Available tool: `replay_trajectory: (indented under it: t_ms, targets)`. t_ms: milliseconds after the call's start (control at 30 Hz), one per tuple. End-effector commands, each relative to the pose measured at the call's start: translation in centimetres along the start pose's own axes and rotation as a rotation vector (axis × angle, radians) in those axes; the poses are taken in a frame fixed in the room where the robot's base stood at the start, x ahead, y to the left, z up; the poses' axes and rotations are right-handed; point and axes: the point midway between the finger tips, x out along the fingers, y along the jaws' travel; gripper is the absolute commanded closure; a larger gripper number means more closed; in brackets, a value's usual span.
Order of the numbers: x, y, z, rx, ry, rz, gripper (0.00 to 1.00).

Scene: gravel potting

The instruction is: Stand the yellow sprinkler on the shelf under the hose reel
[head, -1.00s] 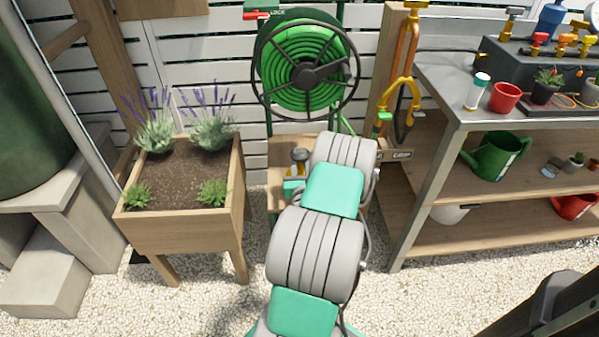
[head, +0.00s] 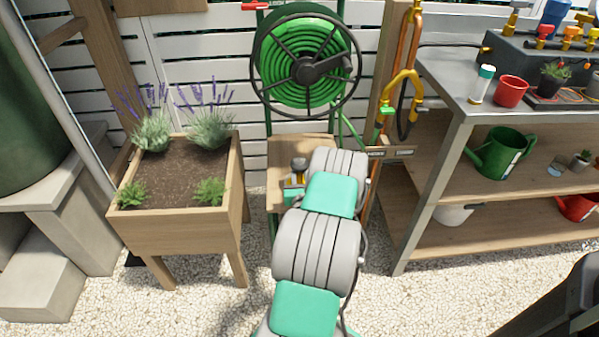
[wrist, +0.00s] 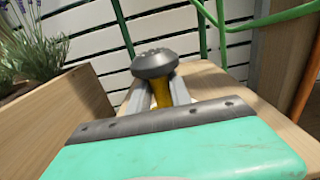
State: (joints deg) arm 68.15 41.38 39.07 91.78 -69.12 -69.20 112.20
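The yellow sprinkler (wrist: 161,90) has a dark grey round head and a yellow stem. In the wrist view it stands roughly upright between the two grey fingers of my gripper (wrist: 162,92), which close on its stem. In the head view the sprinkler's dark head (head: 299,163) shows just beyond my arm. The wooden shelf (head: 290,146) lies under the green hose reel (head: 306,66), and the sprinkler is over it. The shelf also shows in the wrist view (wrist: 215,88). The sprinkler's base is hidden, so I cannot tell whether it touches the shelf.
A wooden planter (head: 180,232) with lavender stands left of the shelf. A workbench (head: 455,95) with pots and a green watering can (head: 500,152) stands at the right. Green reel-frame tubes (wrist: 222,35) rise behind the shelf. A hose hangs on the post to the right.

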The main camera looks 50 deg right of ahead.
Motion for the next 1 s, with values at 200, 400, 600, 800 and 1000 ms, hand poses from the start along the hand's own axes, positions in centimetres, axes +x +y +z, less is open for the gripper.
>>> replay_trajectory:
  t_ms: [200, 400, 600, 800, 1000]
  targets:
    - [0.0, 0.0, 0.1, 0.000, 0.000, 0.000, 0.57]
    - [0.0, 0.0, 0.1, 0.000, 0.000, 0.000, 0.50]
    - [0.0, 0.0, 1.0, 0.000, -0.001, 0.000, 0.50]
    - [-3.0, -0.1, 0.4, 0.003, 0.002, -0.002, 0.50]
    - [-6.5, -0.1, 0.6, -0.001, -0.002, -0.002, 0.50]
